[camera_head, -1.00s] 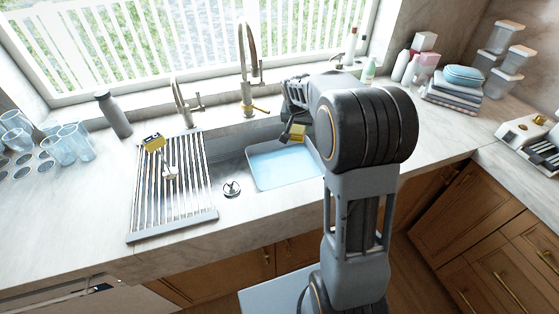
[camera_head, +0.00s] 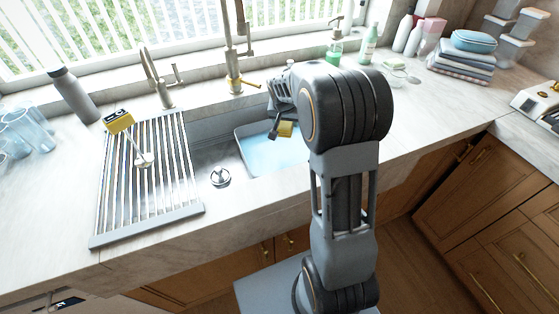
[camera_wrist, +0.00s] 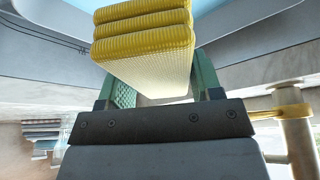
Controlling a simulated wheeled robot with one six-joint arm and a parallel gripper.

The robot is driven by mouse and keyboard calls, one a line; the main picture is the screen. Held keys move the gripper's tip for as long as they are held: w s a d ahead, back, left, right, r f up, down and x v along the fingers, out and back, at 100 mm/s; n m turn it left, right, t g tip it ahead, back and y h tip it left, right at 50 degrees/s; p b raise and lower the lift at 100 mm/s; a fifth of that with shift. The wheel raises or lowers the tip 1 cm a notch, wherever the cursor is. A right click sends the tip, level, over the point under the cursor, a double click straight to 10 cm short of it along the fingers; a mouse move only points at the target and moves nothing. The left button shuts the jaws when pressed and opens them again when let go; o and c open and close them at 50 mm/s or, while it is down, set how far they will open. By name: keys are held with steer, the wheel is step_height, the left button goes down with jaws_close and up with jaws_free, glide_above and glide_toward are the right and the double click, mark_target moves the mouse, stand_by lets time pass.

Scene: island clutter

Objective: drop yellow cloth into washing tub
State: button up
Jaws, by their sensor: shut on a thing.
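A folded yellow cloth (camera_wrist: 145,45) with a ribbed face and a pale side fills the top middle of the wrist view. My gripper (camera_wrist: 160,88) is shut on it, with a green finger on each side. In the head view the cloth (camera_head: 285,129) shows small beside my gripper (camera_head: 276,130), over the sink. The washing tub (camera_head: 256,152) is light blue and stands in the sink below the cloth. My arm hides the tub's right part. The cloth looks above the tub and apart from its floor.
A grey bottle (camera_head: 72,95) and soap bottles (camera_head: 334,48) stand along the back. Folded towels (camera_head: 460,64) lie at right.

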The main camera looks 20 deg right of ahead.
step_height(320, 180, down, 8)
steer(key=b, duration=0.4)
stand_by(0.4)
steer(key=o, duration=1)
steer(key=shift+s+r, duration=0.1)
steer(key=v, duration=1.3)
steer(key=shift+s+r, duration=0.1)
steer(key=shift+r, duration=0.2)
